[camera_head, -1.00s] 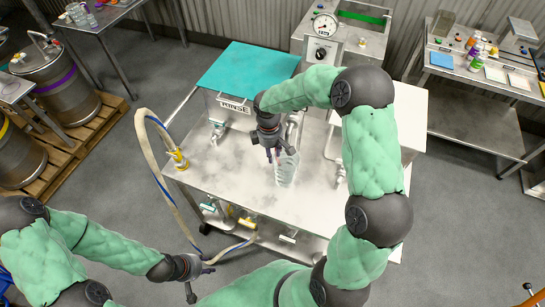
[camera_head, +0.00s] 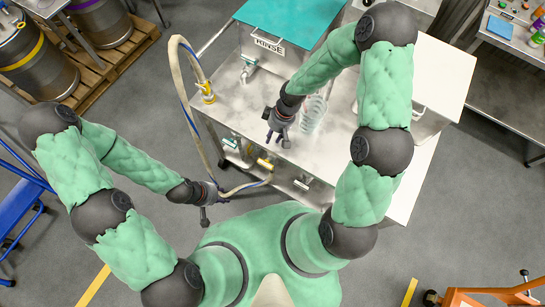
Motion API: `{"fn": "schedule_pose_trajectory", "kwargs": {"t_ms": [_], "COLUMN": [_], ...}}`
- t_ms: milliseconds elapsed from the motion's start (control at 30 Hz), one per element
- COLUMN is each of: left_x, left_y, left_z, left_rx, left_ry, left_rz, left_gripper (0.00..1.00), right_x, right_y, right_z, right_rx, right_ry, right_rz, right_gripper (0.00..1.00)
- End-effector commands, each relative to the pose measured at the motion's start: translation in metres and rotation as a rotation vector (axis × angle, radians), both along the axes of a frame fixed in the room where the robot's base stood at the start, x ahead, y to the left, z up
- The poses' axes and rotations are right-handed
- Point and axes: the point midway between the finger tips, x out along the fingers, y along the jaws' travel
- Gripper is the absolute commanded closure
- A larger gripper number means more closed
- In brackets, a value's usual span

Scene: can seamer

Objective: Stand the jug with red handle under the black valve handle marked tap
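A clear jug (camera_head: 313,112) stands on the steel bench top (camera_head: 230,125); I cannot make out a red handle on it. My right gripper (camera_head: 277,135) is just left of and below the jug in the picture, fingers spread, apparently empty. My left gripper (camera_head: 207,212) is low, in front of the bench, near the hose; its fingers are too small and dark to read. A tap (camera_head: 248,70) sits under the teal-topped rinse tank (camera_head: 290,22). No black valve handle marked tap can be read; my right arm hides part of the bench.
A beige hose (camera_head: 181,75) loops from a yellow-handled valve (camera_head: 207,93) at the bench's left side. Valves with teal (camera_head: 231,143) and yellow (camera_head: 265,163) handles are below the front edge. A blue cart (camera_head: 20,205) is at left.

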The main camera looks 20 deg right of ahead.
Motion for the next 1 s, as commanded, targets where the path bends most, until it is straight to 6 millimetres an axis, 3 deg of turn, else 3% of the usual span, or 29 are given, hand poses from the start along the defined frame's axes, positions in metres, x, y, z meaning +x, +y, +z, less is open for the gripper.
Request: {"fn": "schedule_pose_trajectory", "kwargs": {"t_ms": [33, 100, 200, 400, 567, 1000], "left_x": [0.000, 0.000, 0.000, 0.000, 0.000, 0.000], "left_y": [0.000, 0.000, 0.000, 0.000, 0.000, 0.000], "left_z": [0.000, 0.000, 0.000, 0.000, 0.000, 0.000], "left_rx": [0.000, 0.000, 0.000, 0.000, 0.000, 0.000], "left_ry": [0.000, 0.000, 0.000, 0.000, 0.000, 0.000], "left_rz": [0.000, 0.000, 0.000, 0.000, 0.000, 0.000], "left_gripper": [0.60, 0.60, 0.60, 0.60, 0.60, 0.60], "right_x": [-0.023, -0.048, -0.082, -0.124, -0.133, -0.132], "right_y": [0.014, 0.029, 0.043, 0.051, 0.052, 0.052], "right_z": [-0.021, -0.042, -0.064, -0.083, -0.085, -0.085], "right_rx": [0.027, 0.055, 0.073, 0.066, 0.061, 0.062], "right_ry": [0.032, 0.056, 0.088, 0.122, 0.124, 0.123], "right_rz": [-0.073, -0.195, -0.352, -0.554, -0.599, -0.597], "right_gripper": [0.71, 0.71, 0.71, 0.71, 0.71, 0.71]}}
